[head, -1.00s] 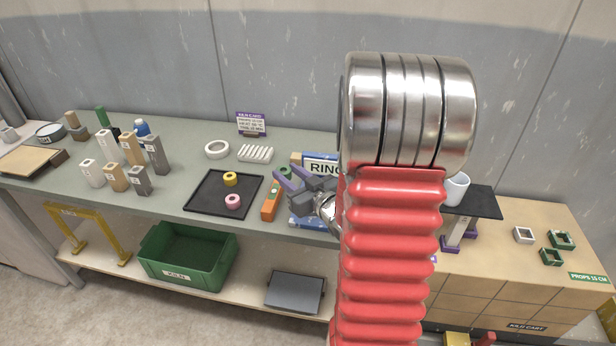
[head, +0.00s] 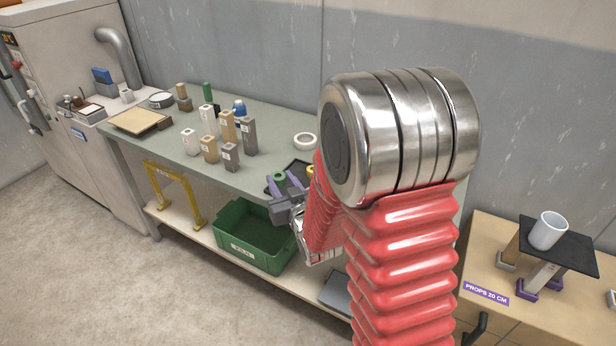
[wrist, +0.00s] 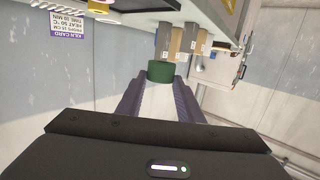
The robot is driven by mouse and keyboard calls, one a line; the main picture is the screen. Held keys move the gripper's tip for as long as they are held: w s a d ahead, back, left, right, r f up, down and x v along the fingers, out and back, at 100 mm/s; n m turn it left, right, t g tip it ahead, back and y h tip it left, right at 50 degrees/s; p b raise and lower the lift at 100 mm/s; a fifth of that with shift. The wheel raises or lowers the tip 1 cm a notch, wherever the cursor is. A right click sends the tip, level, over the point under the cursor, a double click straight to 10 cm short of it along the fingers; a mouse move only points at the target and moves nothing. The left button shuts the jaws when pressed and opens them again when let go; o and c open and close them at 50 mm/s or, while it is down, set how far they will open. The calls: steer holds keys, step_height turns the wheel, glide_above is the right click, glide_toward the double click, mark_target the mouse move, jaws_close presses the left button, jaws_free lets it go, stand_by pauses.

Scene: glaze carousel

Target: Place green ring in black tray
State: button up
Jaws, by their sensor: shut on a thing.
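The green ring (head: 279,179) is held between the purple fingers of my gripper (head: 282,182). In the wrist view the green ring (wrist: 161,71) shows as a dark green band at the fingertips of my gripper (wrist: 160,84). The black tray (head: 300,164) lies on the bench behind the gripper, and my arm hides most of it. A yellow ring (head: 311,169) shows just beside my arm, in the tray area. Whether the green ring is above the tray or in front of its edge is hard to tell.
Upright block props (head: 229,130) stand on the bench to the left of the gripper. A white ring (head: 305,140) lies behind the tray. A green crate (head: 252,238) sits on the shelf below.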

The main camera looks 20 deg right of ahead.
steer(key=a, duration=0.5)
steer(key=shift+w+a+f, duration=0.15)
steer(key=shift+a+f, duration=0.05)
steer(key=shift+f, duration=0.15)
